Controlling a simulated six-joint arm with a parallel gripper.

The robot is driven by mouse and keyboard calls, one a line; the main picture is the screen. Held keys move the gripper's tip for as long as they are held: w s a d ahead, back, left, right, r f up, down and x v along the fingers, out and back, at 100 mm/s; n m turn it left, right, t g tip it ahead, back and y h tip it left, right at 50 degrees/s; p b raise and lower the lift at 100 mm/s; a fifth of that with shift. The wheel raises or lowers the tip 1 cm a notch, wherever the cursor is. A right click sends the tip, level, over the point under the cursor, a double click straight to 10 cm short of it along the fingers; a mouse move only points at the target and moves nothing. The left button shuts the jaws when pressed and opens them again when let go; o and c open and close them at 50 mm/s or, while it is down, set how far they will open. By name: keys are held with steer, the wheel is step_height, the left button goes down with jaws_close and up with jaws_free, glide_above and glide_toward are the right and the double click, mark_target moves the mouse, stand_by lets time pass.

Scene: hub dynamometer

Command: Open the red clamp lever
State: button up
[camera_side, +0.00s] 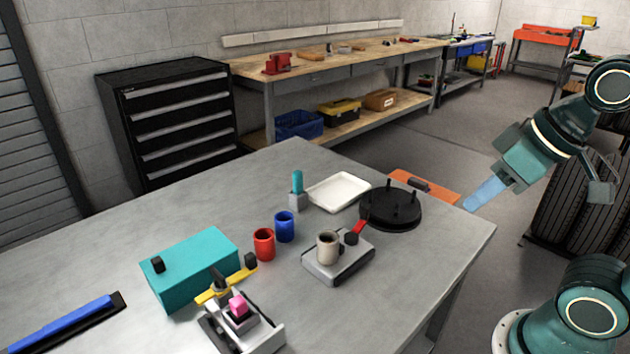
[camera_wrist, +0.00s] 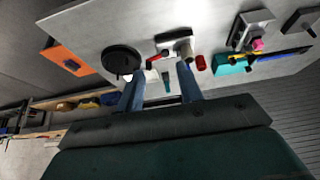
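The red clamp lever (camera_side: 360,228) slants up to the right from a dark knob on a grey metal fixture (camera_side: 325,270). A beige cylindrical part (camera_side: 328,247) stands upright on this fixture, left of the knob. In the wrist view the fixture (camera_wrist: 176,36) is near the top middle, and the lever (camera_wrist: 165,53) is small and hard to make out. My gripper (camera_side: 470,205) is in the air off the table's right edge, well apart from the lever. In the wrist view its two blue fingers (camera_wrist: 160,69) are spread, with nothing held between them.
A black disc with upright pins (camera_side: 391,208) stands just behind the lever, toward my gripper. A white tray (camera_side: 338,191), blue cup (camera_side: 284,227), red cup (camera_side: 264,244) and teal box (camera_side: 190,270) are nearby. An orange panel (camera_side: 423,187) lies at the table's far edge.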

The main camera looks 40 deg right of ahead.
steer(key=shift+o, duration=0.4)
steer(key=shift+w, duration=0.1)
steer(key=n+g, duration=0.3)
steer(key=g, duration=0.3)
glide_above(365, 206)
step_height(365, 206, down, 7)
steer(key=shift+r, duration=0.1)
step_height(365, 206, down, 14)
steer(key=shift+r, duration=0.1)
stand_by(0.5)
jaws_close()
